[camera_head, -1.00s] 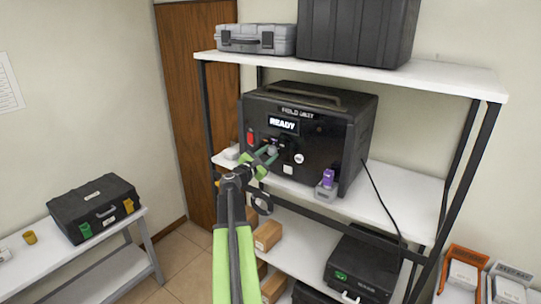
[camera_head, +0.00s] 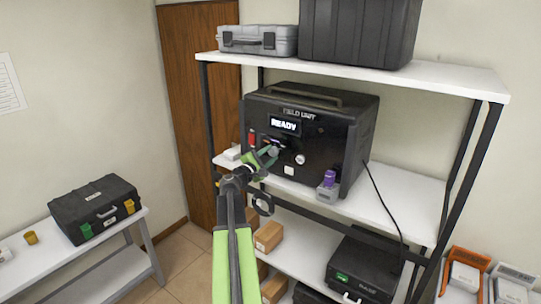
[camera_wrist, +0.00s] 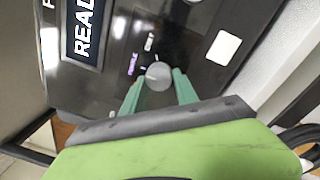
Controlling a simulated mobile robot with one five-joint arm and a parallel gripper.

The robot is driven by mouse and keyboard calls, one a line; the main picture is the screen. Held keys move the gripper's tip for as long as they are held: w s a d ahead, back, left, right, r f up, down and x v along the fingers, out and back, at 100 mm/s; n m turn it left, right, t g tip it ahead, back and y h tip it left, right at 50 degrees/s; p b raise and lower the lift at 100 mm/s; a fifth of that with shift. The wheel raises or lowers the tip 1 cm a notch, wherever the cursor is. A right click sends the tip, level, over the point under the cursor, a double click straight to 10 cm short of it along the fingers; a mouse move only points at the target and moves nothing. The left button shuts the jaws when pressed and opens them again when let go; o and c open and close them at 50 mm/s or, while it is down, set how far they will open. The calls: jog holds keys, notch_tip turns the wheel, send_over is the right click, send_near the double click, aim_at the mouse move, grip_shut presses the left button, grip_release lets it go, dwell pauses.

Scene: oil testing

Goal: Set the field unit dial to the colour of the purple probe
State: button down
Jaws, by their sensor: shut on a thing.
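The field unit (camera_head: 325,135) is a black box on the middle shelf, its display (camera_head: 284,125) reading READY. My gripper (camera_head: 269,154) is at its front panel, fingers shut on the round grey dial (camera_wrist: 158,76). The wrist view shows my green fingers (camera_wrist: 158,88) on both sides of the dial. A purple label (camera_wrist: 133,64) and a white label (camera_wrist: 152,42) are printed beside the dial. I cannot clearly tell where the dial points. The purple probe (camera_head: 329,177) stands upright in a grey holder at the shelf's front edge, right of the dial.
A red switch (camera_head: 252,139) and a round white-faced part (camera_head: 300,160) are close to the dial on the panel. A black cable (camera_head: 382,200) hangs at the right of the unit. A black case (camera_head: 95,208) sits on the left table.

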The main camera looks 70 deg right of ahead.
jog(key=shift+s+f, duration=0.1)
jog(key=shift+s, duration=0.15)
jog(key=c, duration=1.3)
grip_release()
jog(key=shift+c, duration=0.2)
jog(key=o, duration=0.4)
jog(key=shift+a, duration=0.15)
jog(key=shift+w, duration=0.1)
jog(key=r+v, duration=0.1)
jog(key=v, duration=1.6)
jog(key=shift+f+b, duration=0.3)
jog(key=shift+b, duration=0.1)
jog(key=shift+w+a, duration=0.15)
jog(key=shift+w, duration=0.05)
